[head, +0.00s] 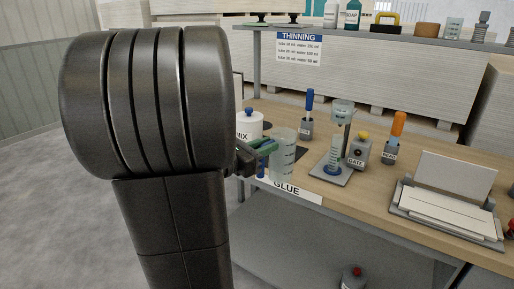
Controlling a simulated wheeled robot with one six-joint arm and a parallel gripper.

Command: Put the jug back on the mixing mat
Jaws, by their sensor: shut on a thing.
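The jug (284,157) is a clear, graduated cylinder, upright near the front edge of the bench above the GLUE label. My gripper (264,147), with green fingers, reaches in from the left and is shut on the jug's left side. A dark patch (301,153), likely the mixing mat, shows just right of and behind the jug. The jug and gripper hide much of it. I cannot tell whether the jug's base touches the bench or hangs slightly above it.
A white MIX pot (249,122) stands behind my gripper. A shelf (400,38) spans above.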

